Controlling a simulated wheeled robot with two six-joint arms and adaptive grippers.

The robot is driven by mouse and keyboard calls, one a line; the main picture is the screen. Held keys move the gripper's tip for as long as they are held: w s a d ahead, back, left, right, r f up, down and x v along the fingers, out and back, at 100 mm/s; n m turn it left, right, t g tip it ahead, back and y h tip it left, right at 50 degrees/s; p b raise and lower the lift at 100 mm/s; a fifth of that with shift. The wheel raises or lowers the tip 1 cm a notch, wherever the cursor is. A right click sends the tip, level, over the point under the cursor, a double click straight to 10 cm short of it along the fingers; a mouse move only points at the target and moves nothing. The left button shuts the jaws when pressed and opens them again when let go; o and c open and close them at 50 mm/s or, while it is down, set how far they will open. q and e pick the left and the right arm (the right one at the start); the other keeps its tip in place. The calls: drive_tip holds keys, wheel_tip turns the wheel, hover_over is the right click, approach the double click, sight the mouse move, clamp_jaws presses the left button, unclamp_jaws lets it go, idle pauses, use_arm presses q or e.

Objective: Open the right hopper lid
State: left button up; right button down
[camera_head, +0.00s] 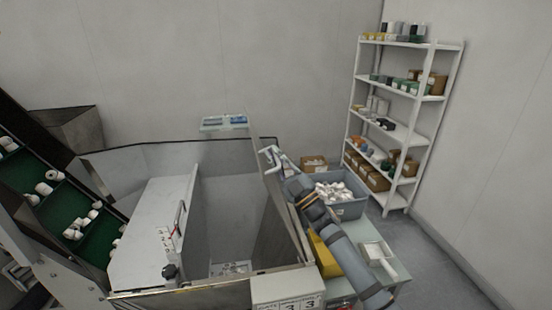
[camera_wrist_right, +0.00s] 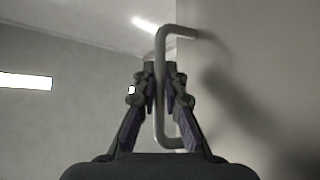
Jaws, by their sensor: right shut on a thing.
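The right hopper lid (camera_head: 272,228) stands raised and steeply tilted at the right side of the hopper opening. My right gripper (camera_head: 270,158) is at its upper edge, shut on the lid's handle. In the right wrist view, the bent metal handle (camera_wrist_right: 160,90) passes between the fingers of my right gripper (camera_wrist_right: 162,95), and the pale lid face (camera_wrist_right: 270,60) fills the right side. The left lid (camera_head: 148,222) lies as a pale panel with its own handle (camera_head: 180,218). My left gripper is not in view.
The open hopper shows white pieces (camera_head: 230,268) at its bottom. A grey bin (camera_head: 348,208) of white parts stands right of the lid, near a yellow container (camera_head: 338,262). A green conveyor (camera_head: 95,245) runs at left. A loaded shelf (camera_head: 412,130) stands at back right.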

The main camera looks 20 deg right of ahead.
drive_tip(key=shift+f, duration=0.1)
drive_tip(key=c, duration=1.4)
unclamp_jaws()
drive_tip(key=v, duration=1.2)
